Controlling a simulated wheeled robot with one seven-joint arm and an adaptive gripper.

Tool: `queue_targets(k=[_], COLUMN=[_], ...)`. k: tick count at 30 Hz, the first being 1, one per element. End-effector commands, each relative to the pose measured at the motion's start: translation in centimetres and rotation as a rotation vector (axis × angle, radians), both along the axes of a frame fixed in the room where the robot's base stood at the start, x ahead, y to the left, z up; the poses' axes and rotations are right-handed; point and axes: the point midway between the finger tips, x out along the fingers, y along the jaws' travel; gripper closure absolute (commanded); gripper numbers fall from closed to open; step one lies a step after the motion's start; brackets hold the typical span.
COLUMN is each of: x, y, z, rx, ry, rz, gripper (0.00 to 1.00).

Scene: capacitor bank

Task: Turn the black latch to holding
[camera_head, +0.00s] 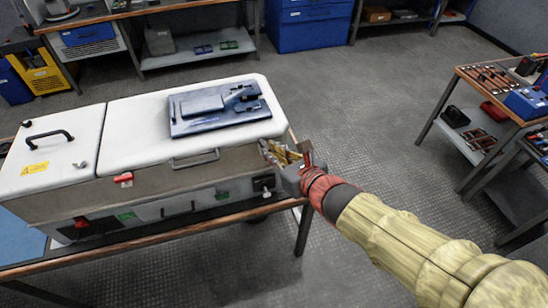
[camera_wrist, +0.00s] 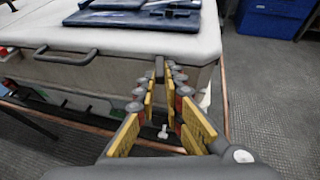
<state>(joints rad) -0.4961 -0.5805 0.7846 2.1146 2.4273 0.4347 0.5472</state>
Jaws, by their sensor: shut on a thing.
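My gripper (camera_head: 270,151) is at the right end of the long grey box (camera_head: 150,180), beside its upper edge. In the wrist view my gripper (camera_wrist: 166,72) has its yellow-padded fingers close together at the tips. The tips are shut on a small upright dark piece, which looks like the black latch (camera_wrist: 159,68), at the box's corner. Most of the latch is hidden by the fingers, so its exact angle is hard to tell. In the head view the fingers cover that spot.
A blue-grey plate (camera_head: 220,105) lies on the white lid (camera_head: 140,125). A bar handle (camera_head: 195,160) and a red latch (camera_head: 124,178) are on the box front. The workbench edge (camera_head: 285,205) runs below. Open floor (camera_head: 375,120) lies to the right.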

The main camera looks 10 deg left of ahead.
Motion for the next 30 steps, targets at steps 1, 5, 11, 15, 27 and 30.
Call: queue_targets(k=[1,5,11,15,27,30], x=[-0.05,-0.12,-0.2,-0.25,-0.33,-0.31], y=[0.15,0.22,0.33,0.42,0.53,0.5], z=[-0.04,-0.06,-0.01,0.08,0.21,0.28], rx=[0.004,0.004,0.004,0.005,0.006,0.005], ry=[-0.005,-0.003,-0.004,-0.005,-0.005,-0.007], rz=[-0.006,-0.028,-0.06,-0.08,-0.124,-0.131], gripper=[1.0,1.0,1.0,1.0,1.0,1.0])
